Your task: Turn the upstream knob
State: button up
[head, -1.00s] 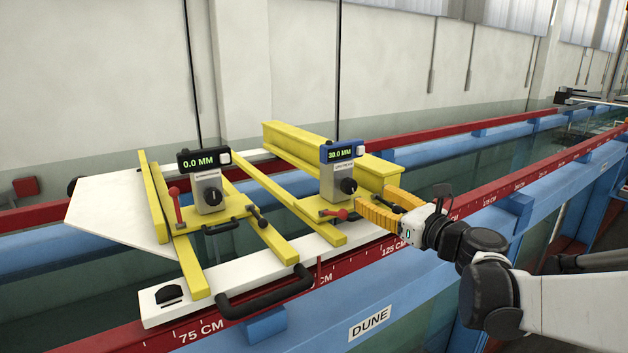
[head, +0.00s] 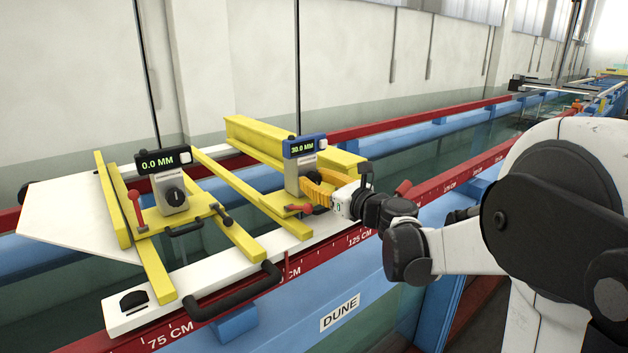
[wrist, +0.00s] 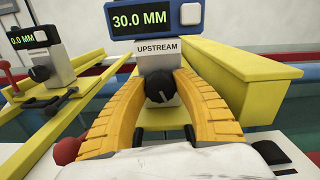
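The upstream knob (wrist: 158,87) is black with a pale pointer line. It sits below the "UPSTREAM" label on a grey gauge body (wrist: 152,62). The blue-framed display (wrist: 153,19) above reads 30.0 MM; it also shows in the head view (head: 304,148). My gripper (wrist: 160,80) has its two yellow ribbed fingers on either side of the knob, bowed and closed in against its sides. In the head view my gripper (head: 312,183) is at the front of this gauge, and its fingers hide most of the knob.
A second gauge (head: 172,192) with its own black knob reads 0.0 MM on the left. Red levers, yellow bars (head: 228,228) and a black handle (head: 235,292) lie around. The red rail (head: 215,318) and blue flume frame run along the front.

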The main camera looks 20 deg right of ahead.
jog(key=shift+n, duration=0.4)
jog(key=shift+c, duration=0.4)
jog(key=shift+n+b, duration=0.75)
jog(key=shift+n, duration=0.35)
jog(key=n+b, duration=0.1)
jog(key=n, duration=0.3)
jog(key=shift+a+f+n+b, duration=0.1)
jog(key=shift+n+b, duration=0.2)
jog(key=shift+b, duration=0.05)
jog(key=n+b, duration=0.2)
jog(key=n, duration=0.8)
jog(key=shift+n+b, duration=0.35)
jog(key=shift+n, duration=0.05)
jog(key=n, duration=0.4)
jog(key=shift+f+b, duration=0.1)
jog(key=shift+b, duration=0.25)
jog(key=n, duration=0.4)
jog(key=shift+n+b, duration=0.45)
jog(key=shift+n, duration=1.35)
